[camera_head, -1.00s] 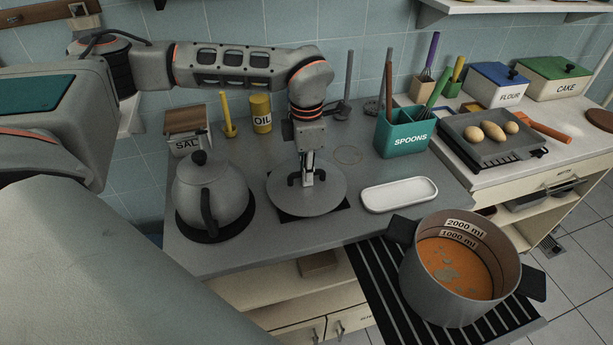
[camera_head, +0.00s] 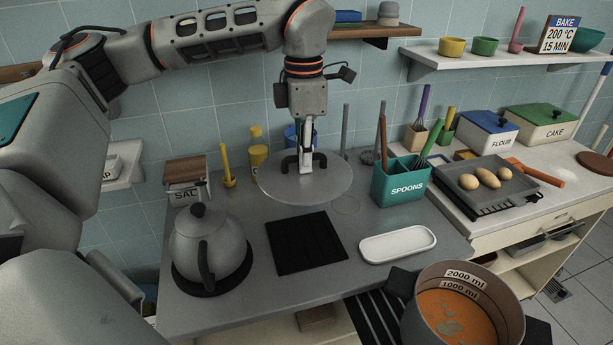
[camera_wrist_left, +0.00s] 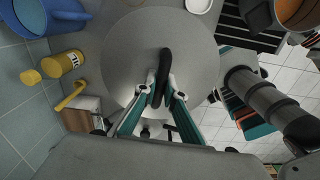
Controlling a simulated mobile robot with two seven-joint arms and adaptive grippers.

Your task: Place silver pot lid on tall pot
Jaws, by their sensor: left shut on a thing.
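The silver pot lid (camera_head: 325,187) is a round grey disc with a dark arched handle. My left gripper (camera_head: 305,165) is shut on its handle and holds the lid in the air above the back of the counter. In the left wrist view the fingers (camera_wrist_left: 160,92) close around the handle, and the lid (camera_wrist_left: 190,45) fills the middle. The tall pot (camera_head: 470,305) stands uncovered at the lower right, with orange soup inside and dark side handles; its lower part is cut off. It also shows at the top right of the left wrist view (camera_wrist_left: 298,14). My right gripper is not visible.
A kettle (camera_head: 211,250) stands left of a bare black mat (camera_head: 306,243). A white dish (camera_head: 397,245) and a teal spoon box (camera_head: 399,182) stand on the right side of the counter. A yellow oil can (camera_head: 258,158) is behind the lid.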

